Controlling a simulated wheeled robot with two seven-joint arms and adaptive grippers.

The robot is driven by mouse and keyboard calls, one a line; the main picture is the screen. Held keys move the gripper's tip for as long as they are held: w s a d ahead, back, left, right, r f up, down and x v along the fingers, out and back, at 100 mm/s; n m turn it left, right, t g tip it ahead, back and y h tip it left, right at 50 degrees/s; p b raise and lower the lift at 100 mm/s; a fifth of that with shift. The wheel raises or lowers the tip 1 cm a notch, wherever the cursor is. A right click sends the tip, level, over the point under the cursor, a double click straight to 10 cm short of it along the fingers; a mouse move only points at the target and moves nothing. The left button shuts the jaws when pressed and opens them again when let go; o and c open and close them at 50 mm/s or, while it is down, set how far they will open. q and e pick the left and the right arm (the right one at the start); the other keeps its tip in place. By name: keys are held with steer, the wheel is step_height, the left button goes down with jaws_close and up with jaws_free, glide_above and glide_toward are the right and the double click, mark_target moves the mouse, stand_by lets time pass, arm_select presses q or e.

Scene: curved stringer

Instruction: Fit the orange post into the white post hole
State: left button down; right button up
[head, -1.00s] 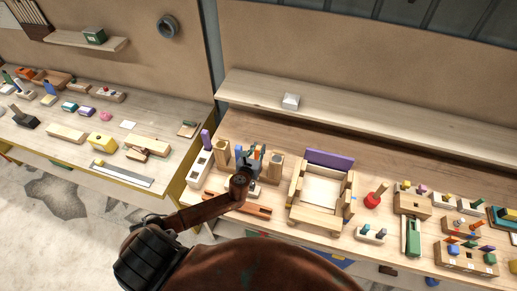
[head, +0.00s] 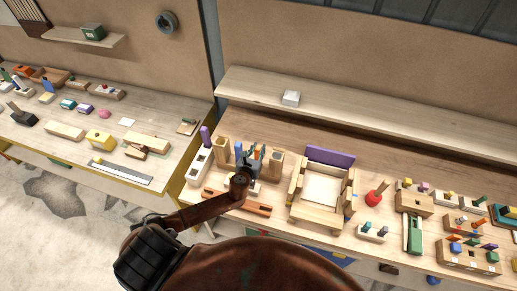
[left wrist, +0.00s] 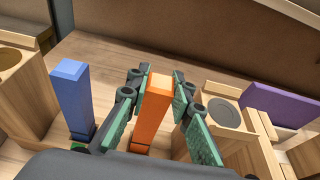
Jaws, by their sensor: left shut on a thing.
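My left gripper (head: 253,161) is among the blocks at the back of the workbench. In the left wrist view its green-padded fingers (left wrist: 153,105) are shut on the upright orange post (left wrist: 151,115), one finger on each side. In the head view only a small orange part (head: 257,151) shows by the fingers. A long white block with holes (head: 199,164) lies to the left of the gripper, with a purple post (head: 206,134) upright at its far end. My right gripper is not in view.
A blue post (left wrist: 75,98) stands close to the left of the fingers. Wooden blocks with round openings stand on the left (head: 222,151) and right (head: 276,164). A wooden frame with a purple board (head: 330,156) is farther right. A brown wooden piece (head: 248,206) lies in front.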

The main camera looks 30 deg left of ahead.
arm_select(q)
steer(key=shift+f+b, duration=0.3)
steer(key=shift+f, duration=0.15)
steer(key=c, duration=1.6)
jaws_free()
steer(key=shift+s, duration=0.15)
steer(key=v, duration=1.1)
steer(key=shift+s+d+r, duration=0.15)
steer(key=shift+s+d, duration=0.05)
steer(key=shift+s, duration=0.15)
